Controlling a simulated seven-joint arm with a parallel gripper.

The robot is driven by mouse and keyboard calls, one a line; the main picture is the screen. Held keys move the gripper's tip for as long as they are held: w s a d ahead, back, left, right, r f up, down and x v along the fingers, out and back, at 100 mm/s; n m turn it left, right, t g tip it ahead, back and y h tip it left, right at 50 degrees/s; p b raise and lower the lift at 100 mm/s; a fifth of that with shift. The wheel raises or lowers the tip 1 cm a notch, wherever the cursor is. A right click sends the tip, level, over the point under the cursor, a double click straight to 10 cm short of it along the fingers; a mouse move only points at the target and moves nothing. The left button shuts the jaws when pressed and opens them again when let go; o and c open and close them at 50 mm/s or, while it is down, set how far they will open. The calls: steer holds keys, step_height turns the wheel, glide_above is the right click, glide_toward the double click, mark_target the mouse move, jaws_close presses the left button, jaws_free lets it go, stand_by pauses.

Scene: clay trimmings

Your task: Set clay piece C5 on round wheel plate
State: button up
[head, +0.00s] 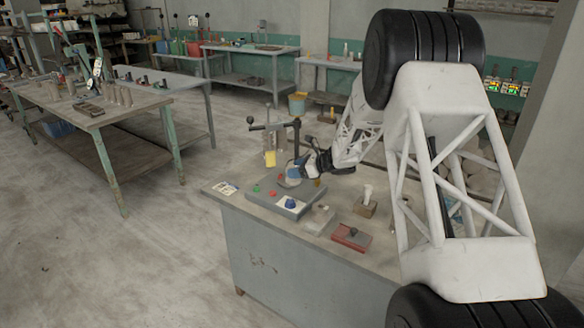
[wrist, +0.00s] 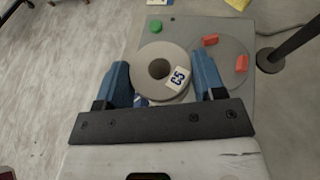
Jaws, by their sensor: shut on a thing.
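Clay piece C5 (wrist: 151,55) is a grey-beige ring with a dark central hole and a white tag reading C5. In the wrist view it sits between the two blue fingers of my gripper (wrist: 165,82), which is shut on it. In the head view my gripper (head: 302,172) is low over the far part of the workbench, and the piece is small and partly hidden there. A grey plate (wrist: 222,30) lies beyond the piece in the wrist view. A faint round outline shows on it, but I cannot tell clearly whether this is the wheel plate.
A dark stand (head: 296,140) rises behind my gripper.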

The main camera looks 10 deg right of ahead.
steer(key=w, duration=0.9)
steer(key=shift+w+d+f, duration=0.1)
steer(key=shift+w+f, duration=0.3)
steer(key=shift+f, duration=1.75)
steer(key=shift+f, duration=0.1)
steer(key=o, duration=1.1)
